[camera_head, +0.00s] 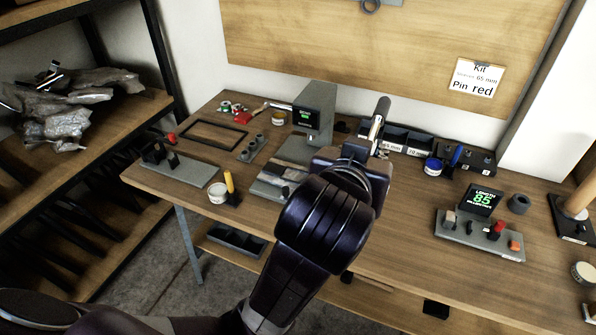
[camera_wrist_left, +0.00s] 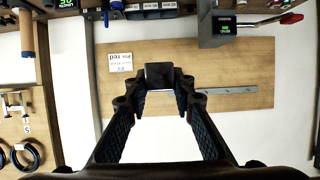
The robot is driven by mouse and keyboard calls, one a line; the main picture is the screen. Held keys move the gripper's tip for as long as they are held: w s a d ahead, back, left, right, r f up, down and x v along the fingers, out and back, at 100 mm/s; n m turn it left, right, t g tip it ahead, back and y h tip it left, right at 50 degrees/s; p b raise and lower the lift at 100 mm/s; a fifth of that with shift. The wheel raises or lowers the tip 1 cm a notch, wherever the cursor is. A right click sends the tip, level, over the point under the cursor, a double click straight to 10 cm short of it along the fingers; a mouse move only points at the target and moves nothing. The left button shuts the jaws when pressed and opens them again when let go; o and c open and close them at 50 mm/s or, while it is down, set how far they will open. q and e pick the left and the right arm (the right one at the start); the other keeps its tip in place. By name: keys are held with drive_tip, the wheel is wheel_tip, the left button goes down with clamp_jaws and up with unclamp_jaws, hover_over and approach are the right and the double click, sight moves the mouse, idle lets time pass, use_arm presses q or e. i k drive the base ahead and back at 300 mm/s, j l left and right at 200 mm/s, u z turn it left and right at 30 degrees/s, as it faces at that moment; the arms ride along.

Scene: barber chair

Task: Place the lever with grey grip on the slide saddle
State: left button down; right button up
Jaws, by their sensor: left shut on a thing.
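My left gripper (camera_wrist_left: 160,84) is shut on the lever with grey grip. In the head view, the lever's dark grey grip and bright metal shaft (camera_head: 377,125) stick up above my wrist, slightly tilted. In the left wrist view a dark block (camera_wrist_left: 159,73) shows between the fingertips. A grey machine with a green-lit display (camera_head: 308,125) stands left of my gripper. A metal part (camera_head: 290,172), possibly the slide saddle, lies low on its base, partly hidden by my arm. My right gripper is not in view.
A yellow-grip piece (camera_head: 230,185) and white tin (camera_head: 217,193) stand at the left front. Black bins (camera_head: 408,138), a blue tin (camera_head: 433,166) and a blue-grip piece (camera_head: 455,156) are right of my gripper. A length gauge (camera_head: 480,236) sits farther right.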

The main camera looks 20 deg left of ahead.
sight(297, 176)
drive_tip(key=i+j+z, duration=0.1)
drive_tip(key=j, duration=0.45)
drive_tip(key=i+j+z, duration=0.15)
drive_tip(key=j, duration=0.45)
drive_tip(key=i+j+z, duration=0.1)
drive_tip(key=j, duration=0.5)
drive_tip(key=i+j+z, duration=0.15)
drive_tip(key=j, duration=0.45)
drive_tip(key=i+j+z, duration=0.1)
drive_tip(key=j, duration=0.5)
drive_tip(key=i, duration=0.05)
